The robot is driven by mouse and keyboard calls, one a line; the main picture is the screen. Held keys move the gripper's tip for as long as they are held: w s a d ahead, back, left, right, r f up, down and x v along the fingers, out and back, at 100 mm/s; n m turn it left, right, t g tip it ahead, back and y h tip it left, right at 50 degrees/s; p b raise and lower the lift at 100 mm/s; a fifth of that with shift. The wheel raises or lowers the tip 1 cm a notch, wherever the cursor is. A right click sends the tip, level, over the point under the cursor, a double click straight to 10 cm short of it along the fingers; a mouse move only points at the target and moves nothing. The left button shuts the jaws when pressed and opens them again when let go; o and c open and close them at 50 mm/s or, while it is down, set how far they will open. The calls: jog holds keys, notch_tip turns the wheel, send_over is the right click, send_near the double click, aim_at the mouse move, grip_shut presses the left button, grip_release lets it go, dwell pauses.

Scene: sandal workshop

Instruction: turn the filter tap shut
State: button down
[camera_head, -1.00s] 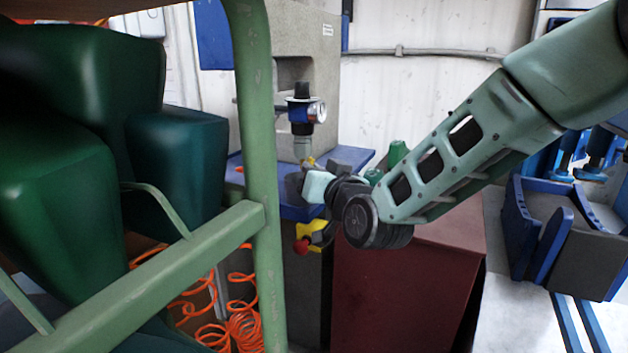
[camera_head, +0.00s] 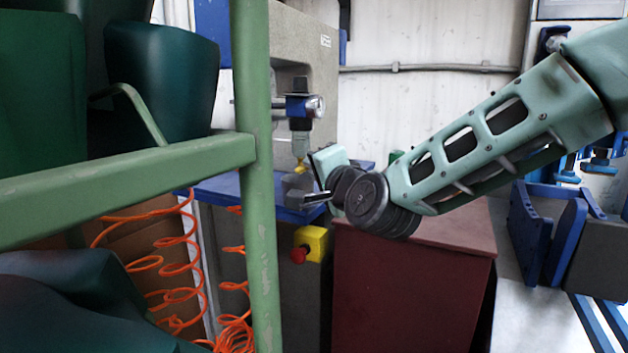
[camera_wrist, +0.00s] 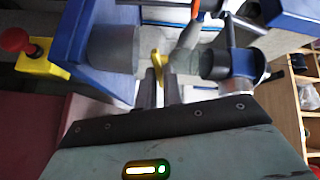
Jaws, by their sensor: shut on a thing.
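The air filter (camera_head: 301,138) hangs on the grey machine in the head view, with a dark knob, a round gauge and a clear bowl. Its small yellow tap (camera_head: 300,164) sits at the bottom of the bowl. In the wrist view the yellow tap (camera_wrist: 157,62) lies at my fingertips, beside the clear filter bowl (camera_wrist: 188,62). My gripper (camera_wrist: 158,76) is shut on the tap, its two fingers close together around it. In the head view my wrist partly hides the fingers. The tap's exact angle is hard to read.
A grey translucent cup (camera_wrist: 113,50) stands on the blue tabletop (camera_wrist: 68,42) below the tap. A yellow box with a red button (camera_head: 315,242) is on the bench front. A green rack post (camera_head: 258,200) stands close at left, with orange coiled hoses (camera_head: 175,265) behind it.

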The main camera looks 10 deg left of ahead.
jog(key=shift+f+m+b, duration=0.2)
jog(key=shift+m+b, duration=0.9)
jog(key=shift+m, duration=0.8)
jog(key=c, duration=1.5)
grip_release()
jog(key=shift+c, duration=0.2)
jog(key=shift+r, duration=0.1)
jog(key=p+v, duration=0.1)
jog(key=v, duration=1.6)
jog(key=shift+s+p, duration=0.2)
jog(key=shift+p, duration=0.15)
jog(key=shift+d, duration=0.15)
